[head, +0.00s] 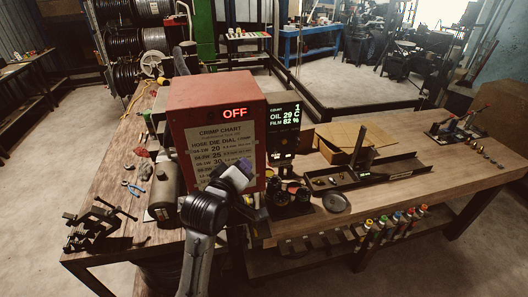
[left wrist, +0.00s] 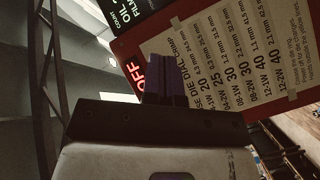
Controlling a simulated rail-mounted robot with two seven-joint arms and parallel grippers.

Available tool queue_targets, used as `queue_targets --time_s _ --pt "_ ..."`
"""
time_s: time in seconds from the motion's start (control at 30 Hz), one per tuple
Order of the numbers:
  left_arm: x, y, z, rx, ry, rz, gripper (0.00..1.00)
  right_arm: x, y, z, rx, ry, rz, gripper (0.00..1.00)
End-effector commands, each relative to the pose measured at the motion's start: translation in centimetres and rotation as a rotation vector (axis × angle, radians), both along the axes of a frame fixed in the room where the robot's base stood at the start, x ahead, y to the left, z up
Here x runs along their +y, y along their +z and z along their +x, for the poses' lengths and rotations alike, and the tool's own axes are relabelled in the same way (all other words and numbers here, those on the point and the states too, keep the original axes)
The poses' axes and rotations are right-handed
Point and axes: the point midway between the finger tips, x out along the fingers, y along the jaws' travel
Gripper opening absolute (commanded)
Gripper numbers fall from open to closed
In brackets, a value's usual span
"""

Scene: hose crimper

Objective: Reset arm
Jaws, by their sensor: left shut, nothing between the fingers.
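The red crimper box (head: 215,125) stands on the wooden bench with a lit "OFF" sign and a crimp chart on its front. My left gripper (head: 243,168) is in front of the lower right of the chart, with its arm rising from below. Its purple fingers (left wrist: 165,80) are together and empty in the left wrist view. The chart (left wrist: 225,65) fills the right of that view, behind the fingers. I cannot tell whether the fingertips touch the box. My right gripper is not in view.
A dark display (head: 284,130) reading oil and film stands right of the box. A black tray (head: 400,172), a round dish (head: 336,202) and a vise (head: 95,225) are on the bench (head: 300,232). Coloured-handled tools hang along its front edge. Hose reels stand behind.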

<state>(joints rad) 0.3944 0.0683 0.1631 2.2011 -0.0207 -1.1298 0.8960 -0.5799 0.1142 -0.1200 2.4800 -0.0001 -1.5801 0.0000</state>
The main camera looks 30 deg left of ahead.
Motion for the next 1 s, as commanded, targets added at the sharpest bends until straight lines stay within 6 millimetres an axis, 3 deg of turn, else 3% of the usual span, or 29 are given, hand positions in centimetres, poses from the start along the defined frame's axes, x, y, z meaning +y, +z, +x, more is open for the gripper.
queue_targets --time_s 0.33,0.6,0.8,1.0 --pt "0.0 -0.1 0.0 0.021 -0.009 0.078 0.00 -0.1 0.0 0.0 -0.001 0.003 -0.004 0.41" --pt "-0.3 -1.8 -1.0 0.226 -0.086 0.438 0.00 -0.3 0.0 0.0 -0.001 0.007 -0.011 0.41" --pt "-3.0 -1.8 -3.1 0.332 -0.210 0.715 0.00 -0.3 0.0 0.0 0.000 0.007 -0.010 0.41" --pt "-6.2 -7.1 -7.3 0.496 -0.381 0.874 0.00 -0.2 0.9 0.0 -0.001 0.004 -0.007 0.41"
